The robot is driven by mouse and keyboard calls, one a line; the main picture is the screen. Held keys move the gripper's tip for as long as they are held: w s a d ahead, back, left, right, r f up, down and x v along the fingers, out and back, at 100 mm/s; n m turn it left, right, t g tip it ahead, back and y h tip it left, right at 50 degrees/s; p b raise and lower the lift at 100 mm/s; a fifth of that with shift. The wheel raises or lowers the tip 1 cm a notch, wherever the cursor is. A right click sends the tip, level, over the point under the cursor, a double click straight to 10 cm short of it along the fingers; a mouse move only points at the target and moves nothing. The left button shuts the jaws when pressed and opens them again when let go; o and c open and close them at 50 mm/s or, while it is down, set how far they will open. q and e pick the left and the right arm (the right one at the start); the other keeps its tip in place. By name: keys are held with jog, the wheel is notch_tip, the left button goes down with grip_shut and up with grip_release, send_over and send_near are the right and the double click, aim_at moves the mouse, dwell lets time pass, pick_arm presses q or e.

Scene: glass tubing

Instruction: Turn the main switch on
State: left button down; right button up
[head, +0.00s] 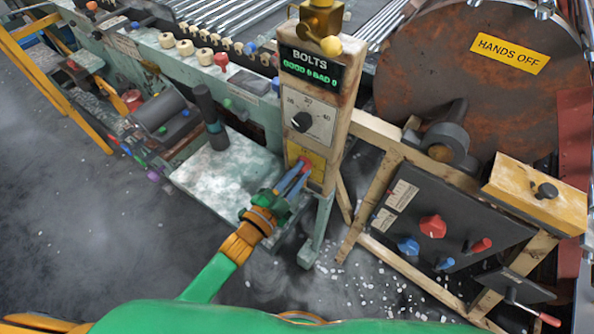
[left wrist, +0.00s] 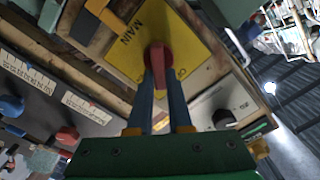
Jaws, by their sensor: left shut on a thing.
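The main switch is a red knob (left wrist: 158,62) on a yellow plate (left wrist: 195,48) marked MAIN, best seen in the left wrist view. In the head view the yellow plate (head: 312,163) sits low on the wooden post, below the dial, and the red knob (head: 304,163) is partly covered by my fingers. My left gripper (head: 298,172) reaches up to it from below. Its two blue fingers (left wrist: 160,85) are shut on the red knob, one on each side. I cannot tell which mark the knob points to. My right gripper is not in view.
Above the plate are a dial (head: 302,121) and a BOLTS display (head: 313,69). To the right, a dark panel (head: 385,245) carries red and blue knobs. A rusty drum (head: 470,100) marked HANDS OFF stands behind. A pale machine table (head: 225,180) is at left.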

pick_arm(q)
jog(key=shift+s+d+f+m+b, duration=0.1)
jog(key=shift+f+m+b, duration=0.2)
jog(key=shift+m, duration=1.3)
jog(key=shift+d+f+m+b, duration=0.15)
jog(key=shift+m+b, duration=0.25)
jog(key=shift+m, duration=1.2)
jog(key=shift+s+f+m+b, duration=0.1)
jog(key=shift+f+m+b, duration=0.2)
jog(key=shift+m, duration=1.3)
jog(key=shift+r, duration=0.1)
jog(key=c, duration=0.8)
grip_release()
jog(key=shift+c, duration=0.2)
jog(key=v, duration=0.7)
jog(key=shift+b, duration=0.3)
